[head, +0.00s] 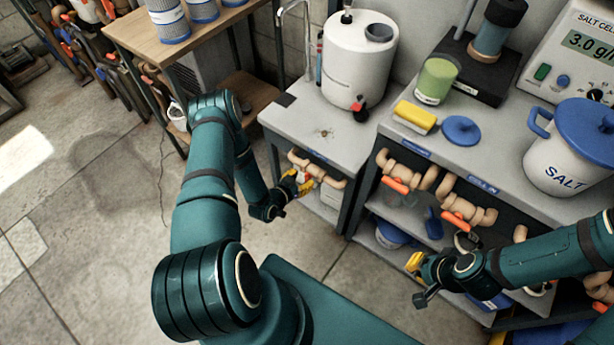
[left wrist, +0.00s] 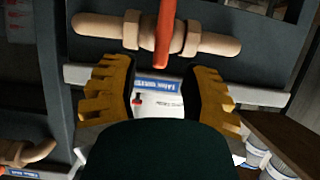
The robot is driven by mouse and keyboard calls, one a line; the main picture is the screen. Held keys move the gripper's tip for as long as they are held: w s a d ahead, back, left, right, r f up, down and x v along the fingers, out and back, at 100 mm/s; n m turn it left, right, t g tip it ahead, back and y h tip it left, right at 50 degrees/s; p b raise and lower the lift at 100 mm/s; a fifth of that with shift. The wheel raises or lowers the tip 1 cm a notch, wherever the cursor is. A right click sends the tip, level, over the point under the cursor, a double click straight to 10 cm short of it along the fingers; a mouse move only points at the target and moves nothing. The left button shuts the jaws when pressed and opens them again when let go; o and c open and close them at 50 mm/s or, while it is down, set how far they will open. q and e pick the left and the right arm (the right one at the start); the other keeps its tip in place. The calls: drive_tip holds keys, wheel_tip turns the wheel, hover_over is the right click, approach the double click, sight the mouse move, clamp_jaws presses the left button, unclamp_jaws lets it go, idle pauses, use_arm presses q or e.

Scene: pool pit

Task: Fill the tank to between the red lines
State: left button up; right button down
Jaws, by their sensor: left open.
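The white tank (head: 358,62) stands upright on the counter, with a thin tube (head: 318,62) at its left side showing blue and red. I cannot make out the water level or the red lines. Below the counter is a tan pipe valve (head: 325,170); in the left wrist view the valve (left wrist: 207,38) has an orange lever (left wrist: 165,32) pointing down. My left gripper (head: 299,184) is open just in front of this valve. Its yellow fingers (left wrist: 160,98) are apart, below the lever's end. My right gripper (head: 416,280) is before the right-hand shelves; its jaws are unclear.
On the right counter are a yellow sponge (head: 414,117), a blue lid (head: 461,130), a green-filled cup (head: 436,80), a salt bucket (head: 560,165) and a salt meter (head: 575,50). More tan valves (head: 469,203) with orange levers sit below. The floor (head: 90,235) at left is clear.

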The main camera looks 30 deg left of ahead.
sight(306, 176)
use_arm(q)
drive_tip(key=shift+b+x, duration=0.3)
drive_tip(key=shift+x, duration=1.65)
clamp_jaws()
